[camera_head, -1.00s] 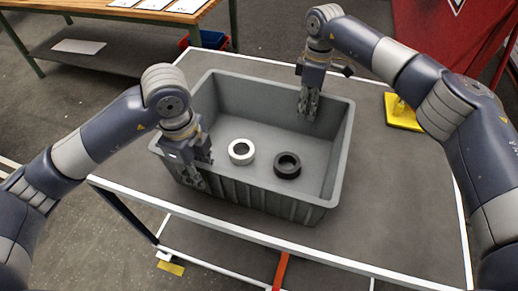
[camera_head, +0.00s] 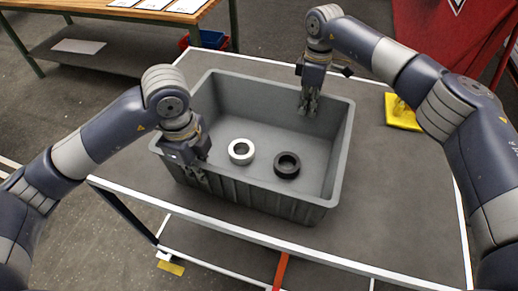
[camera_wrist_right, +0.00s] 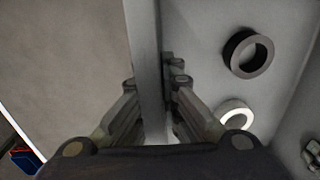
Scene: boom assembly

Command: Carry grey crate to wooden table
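The grey crate (camera_head: 262,194) stands upright on a grey-topped cart. It holds a white ring (camera_head: 241,152) and a black ring (camera_head: 287,165), which also show in the right wrist view. My left gripper (camera_head: 200,172) is at the crate's left wall, its fingers drawn in around the rim; the inner finger is partly hidden. My right gripper (camera_head: 308,104) is at the far right wall; in the right wrist view its fingers (camera_wrist_right: 152,84) lie close on both sides of the crate wall. The wooden table (camera_head: 96,11) is at the upper left, partly out of view.
The cart top (camera_head: 400,215) is clear to the crate's right, apart from a yellow object (camera_head: 402,113). White papers lie on the wooden table. Blue and red bins (camera_head: 207,40) stand on the floor beside it. A red panel (camera_head: 455,35) is at the upper right.

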